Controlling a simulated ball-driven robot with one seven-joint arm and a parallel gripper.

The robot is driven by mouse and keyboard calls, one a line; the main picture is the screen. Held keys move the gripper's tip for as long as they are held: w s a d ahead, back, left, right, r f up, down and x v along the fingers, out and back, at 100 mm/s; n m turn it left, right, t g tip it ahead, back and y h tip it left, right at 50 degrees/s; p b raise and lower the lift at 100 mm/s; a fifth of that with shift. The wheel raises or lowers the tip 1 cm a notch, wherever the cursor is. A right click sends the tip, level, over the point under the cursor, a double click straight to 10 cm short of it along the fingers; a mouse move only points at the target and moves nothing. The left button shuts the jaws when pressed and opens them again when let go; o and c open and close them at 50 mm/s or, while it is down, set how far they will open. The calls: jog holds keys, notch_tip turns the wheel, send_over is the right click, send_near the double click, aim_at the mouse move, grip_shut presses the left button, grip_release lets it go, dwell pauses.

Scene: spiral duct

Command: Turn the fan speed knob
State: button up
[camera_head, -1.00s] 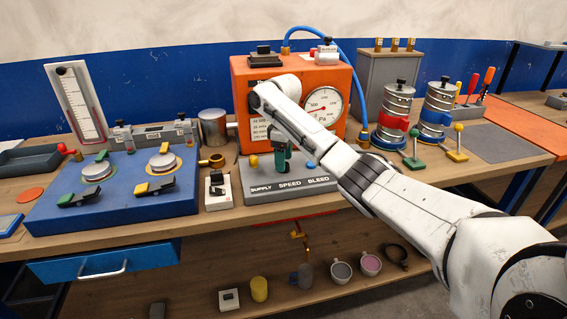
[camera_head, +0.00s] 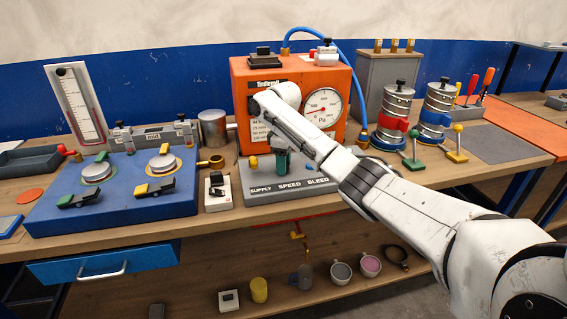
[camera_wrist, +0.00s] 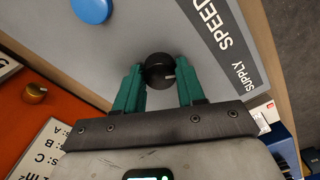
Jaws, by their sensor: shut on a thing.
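The black speed knob (camera_wrist: 159,71) stands on the grey control panel (camera_head: 231,190), with a pale pointer mark on its top. My gripper (camera_wrist: 160,80) has its green fingers on either side of the knob and is shut on it. In the head view my gripper (camera_head: 283,163) points down at the panel above the SPEED label (camera_head: 289,186), and its fingers hide the knob. The blue bleed knob (camera_wrist: 91,9) is apart from my fingers. A yellow knob (camera_head: 253,162) sits at the panel's left.
The orange box with a dial gauge (camera_head: 322,108) stands right behind the panel. A white switch box (camera_head: 217,191) and a blue test board (camera_head: 110,200) are to the left. Metal canisters (camera_head: 392,115) and small levers stand to the right.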

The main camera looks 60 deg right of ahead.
jog(key=shift+c, duration=0.7)
jog(key=shift+r+m+p, duration=0.1)
jog(key=shift+m+p, duration=0.2)
jog(key=shift+p, duration=0.15)
jog(key=m+p, duration=0.2)
jog(key=p, duration=0.1)
jog(key=shift+a+r+m, duration=0.1)
jog(key=shift+r+m, duration=0.05)
jog(key=shift+m, duration=0.15)
jog(key=m+p, duration=0.4)
jog(key=m, duration=0.1)
jog(key=shift+m, duration=0.3)
jog(key=m+p, duration=0.1)
jog(key=m, duration=0.3)
jog(key=shift+w, duration=0.1)
jog(key=m, duration=0.2)
jog(key=m+p, duration=0.1)
jog(key=m, duration=0.2)
jog(key=shift+f+m, duration=0.2)
jog(key=shift+m, duration=0.1)
